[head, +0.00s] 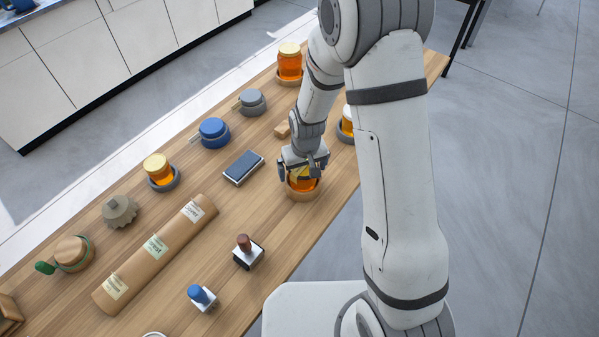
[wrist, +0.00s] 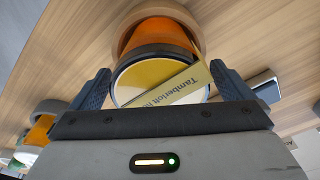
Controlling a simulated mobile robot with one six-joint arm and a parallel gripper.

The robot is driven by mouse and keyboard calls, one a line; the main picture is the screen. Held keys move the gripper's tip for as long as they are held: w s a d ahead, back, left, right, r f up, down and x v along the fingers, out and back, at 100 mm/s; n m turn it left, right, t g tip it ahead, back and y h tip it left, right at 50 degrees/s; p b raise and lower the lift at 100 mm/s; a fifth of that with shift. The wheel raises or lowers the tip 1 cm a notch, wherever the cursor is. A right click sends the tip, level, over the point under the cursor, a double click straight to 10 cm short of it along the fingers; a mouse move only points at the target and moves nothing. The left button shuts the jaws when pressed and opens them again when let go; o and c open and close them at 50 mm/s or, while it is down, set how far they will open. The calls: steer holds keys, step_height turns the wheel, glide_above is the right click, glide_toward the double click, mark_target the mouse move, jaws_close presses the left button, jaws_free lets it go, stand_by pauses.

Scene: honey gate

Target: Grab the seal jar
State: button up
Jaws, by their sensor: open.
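A honey jar (head: 302,184) with orange contents sits upright in a round wooden holder (head: 303,195) near the table's right edge. In the wrist view its pale yellow lid (wrist: 140,78) has a dark rim, and a tan strip printed "Tamberloft" (wrist: 178,88) lies across it. This looks like the seal jar. My gripper (head: 303,168) is directly above the jar and hides much of its top. In the wrist view my gripper (wrist: 159,70) is open, one finger on each side of the lid. I cannot tell whether either finger touches it.
Other honey jars stand at the back (head: 289,64), left (head: 158,170) and behind my arm (head: 347,123). A dark ink pad (head: 243,167), two stamps (head: 246,252) (head: 201,296) and a brown roll (head: 155,253) lie nearby. Bare wood lies left of the jar.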

steer(key=shift+f, duration=0.45)
steer(key=shift+c, duration=0.4)
steer(key=shift+w, duration=0.1)
steer(key=c, duration=1.5)
